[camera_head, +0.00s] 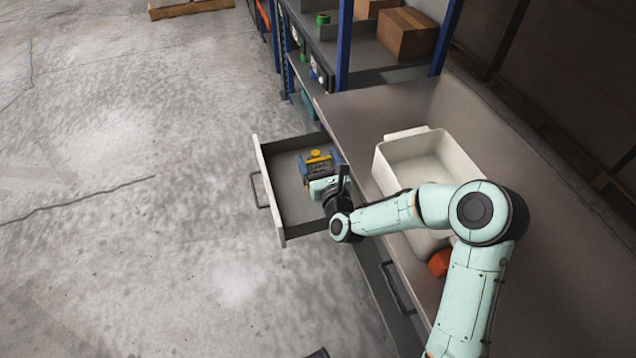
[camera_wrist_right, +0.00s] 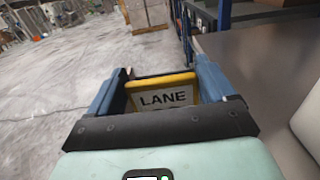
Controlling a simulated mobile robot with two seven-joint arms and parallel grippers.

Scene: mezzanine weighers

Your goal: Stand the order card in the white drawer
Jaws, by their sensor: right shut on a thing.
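The white drawer (camera_head: 292,207) is pulled out from under the counter, left of centre in the head view. My right gripper (camera_head: 318,162) is over the drawer, near its far right side. Its blue fingers are shut on the order card (camera_wrist_right: 162,96), a white card reading "LANE" in a yellow frame. The card's yellow edge (camera_head: 318,155) also shows in the head view. I cannot tell whether the card touches the drawer floor. The card's lower part is hidden by the gripper in the wrist view. My left gripper is not in view.
A white bin (camera_head: 385,168) stands on the grey counter (camera_head: 360,105), partly behind my right arm, with a red-orange object (camera_head: 440,263) beside it. Blue shelf posts (camera_head: 344,45) and a cardboard box (camera_head: 406,34) are at the back. The concrete floor at left is clear.

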